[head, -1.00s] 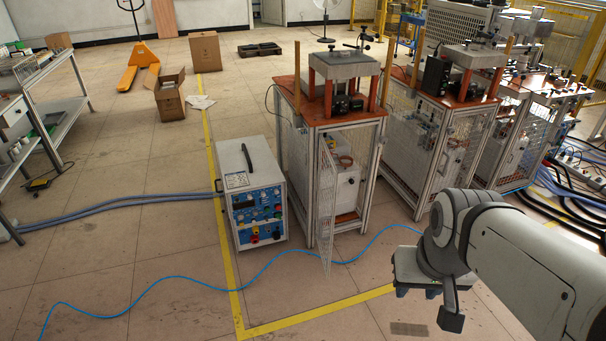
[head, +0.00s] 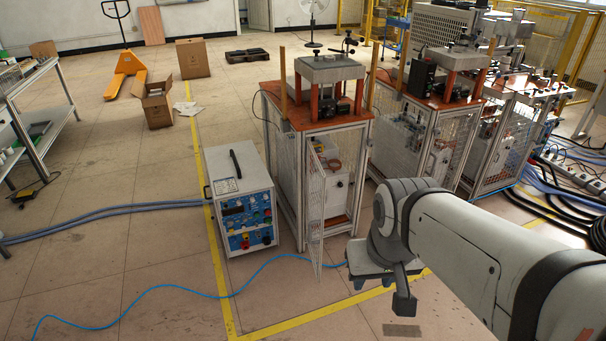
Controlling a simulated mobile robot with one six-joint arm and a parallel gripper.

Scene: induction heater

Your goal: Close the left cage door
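The left cage (head: 345,140) is a metal-framed mesh cabinet with an orange top, in the middle of the head view. Its mesh door (head: 315,215) stands open, hinged at the cage's left front post and swung out toward me. A white unit and a copper-coloured part show inside through the opening. My gripper (head: 373,280) is in front of the cage, to the right of the door's lower end and apart from it in the picture. My wrist partly covers it, and its fingers do not show clearly enough to tell open from shut.
A white control box (head: 240,200) stands on the floor just left of the cage. A second cage (head: 425,135) stands close on the right. A blue cable (head: 190,290) crosses the floor in front. The floor inside the yellow line (head: 300,322) is mostly clear.

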